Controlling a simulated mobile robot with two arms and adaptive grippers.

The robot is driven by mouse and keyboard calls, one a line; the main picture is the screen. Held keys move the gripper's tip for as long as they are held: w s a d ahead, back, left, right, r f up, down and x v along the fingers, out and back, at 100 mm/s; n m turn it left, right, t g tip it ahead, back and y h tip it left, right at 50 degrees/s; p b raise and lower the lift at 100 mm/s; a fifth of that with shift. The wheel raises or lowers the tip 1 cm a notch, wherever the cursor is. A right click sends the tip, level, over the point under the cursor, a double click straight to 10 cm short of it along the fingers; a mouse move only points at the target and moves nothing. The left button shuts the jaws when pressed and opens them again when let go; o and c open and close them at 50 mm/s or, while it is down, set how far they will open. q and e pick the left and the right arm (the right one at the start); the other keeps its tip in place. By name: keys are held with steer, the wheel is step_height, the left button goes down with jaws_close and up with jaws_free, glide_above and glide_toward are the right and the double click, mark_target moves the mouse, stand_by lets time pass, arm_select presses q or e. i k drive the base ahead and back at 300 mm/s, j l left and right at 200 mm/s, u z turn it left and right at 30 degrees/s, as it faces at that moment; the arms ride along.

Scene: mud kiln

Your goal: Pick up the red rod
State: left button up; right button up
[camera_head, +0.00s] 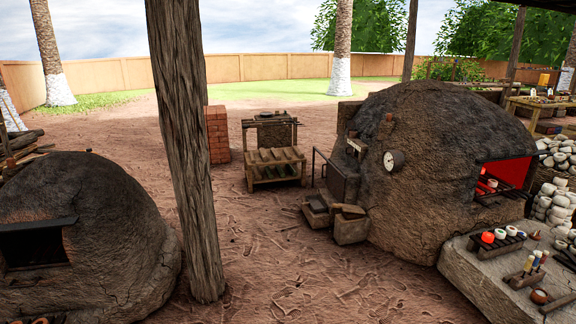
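I cannot make out a red rod for certain. The large mud kiln (430,150) on the right has an open mouth (508,174) that glows red, with small red and white pieces at its sill that are too small to identify. A stone ledge (478,274) in front of that mouth bears a red-orange ball-like piece (487,237) and pale round pieces on a dark rack. A small rack with upright pieces topped in white, blue and yellow (533,262) stands nearer. Neither of my grippers is in view.
A thick wooden post (190,150) stands left of centre. A smaller dark kiln (85,235) is at the left. A wooden shelf stand (273,155) and a brick pillar (217,134) stand behind. White stones (560,200) are piled at the right. Bare ground (300,270) lies open between the kilns.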

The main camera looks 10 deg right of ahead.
mark_target(545, 253)
steer(key=i+z, duration=0.3)
steer(key=i, duration=0.2)
steer(key=i+z, duration=0.3)
steer(key=i, duration=0.15)
steer(key=i+j+z, duration=0.15)
steer(key=i+z, duration=0.15)
steer(key=i, duration=0.2)
steer(key=i+j+z, duration=0.3)
steer(key=i, duration=0.15)
steer(key=i+l+z, duration=0.65)
steer(key=i+z, duration=0.15)
steer(key=z, duration=0.15)
steer(key=i+z, duration=0.45)
steer(key=i+l, duration=0.25)
steer(key=i+l+u, duration=0.1)
steer(key=i+l, duration=0.15)
steer(key=l, duration=0.15)
